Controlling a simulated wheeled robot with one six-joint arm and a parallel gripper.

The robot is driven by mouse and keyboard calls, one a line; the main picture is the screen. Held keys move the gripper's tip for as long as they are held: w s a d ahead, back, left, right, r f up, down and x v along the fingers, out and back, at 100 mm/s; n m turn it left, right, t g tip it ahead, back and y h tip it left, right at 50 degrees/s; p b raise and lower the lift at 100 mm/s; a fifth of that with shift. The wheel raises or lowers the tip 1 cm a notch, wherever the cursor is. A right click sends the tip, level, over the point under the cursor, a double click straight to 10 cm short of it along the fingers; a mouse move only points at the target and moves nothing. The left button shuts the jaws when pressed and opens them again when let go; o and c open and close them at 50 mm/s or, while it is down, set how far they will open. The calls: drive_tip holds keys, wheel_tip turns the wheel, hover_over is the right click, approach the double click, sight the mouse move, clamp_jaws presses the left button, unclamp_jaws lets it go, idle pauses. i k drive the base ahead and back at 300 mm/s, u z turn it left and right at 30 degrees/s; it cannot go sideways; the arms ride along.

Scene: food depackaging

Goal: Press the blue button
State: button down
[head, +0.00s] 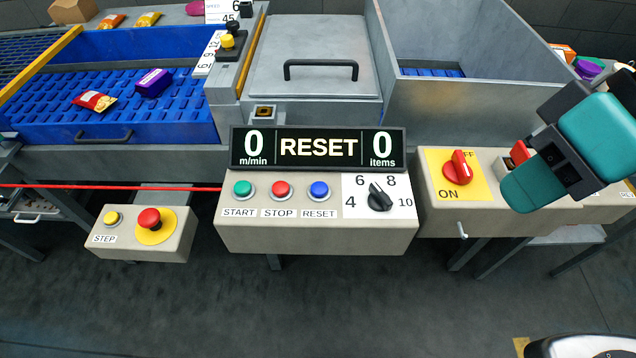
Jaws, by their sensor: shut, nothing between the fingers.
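The blue button (319,190) is round, in a silver ring, on the front of the beige control box (316,237) in the middle of the head view. The label RESET is under it. The red STOP button (280,190) and green START button (243,189) are to its left. Nothing covers the blue button. Teal and dark parts of my arm show at the right edge, well to the right of the button and apart from it. My gripper's fingers do not show.
A black display (318,148) reading 0, RESET, 0 stands behind the buttons. A black dial (380,197) is to their right. A red switch (457,168) on a yellow plate stands further right. A STEP box (144,242) with a red mushroom button is left. Space above the buttons is clear.

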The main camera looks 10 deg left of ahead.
sight(318, 189)
drive_tip(key=z, duration=2.2)
drive_tip(key=k, duration=1.35)
drive_tip(key=u, duration=2.95)
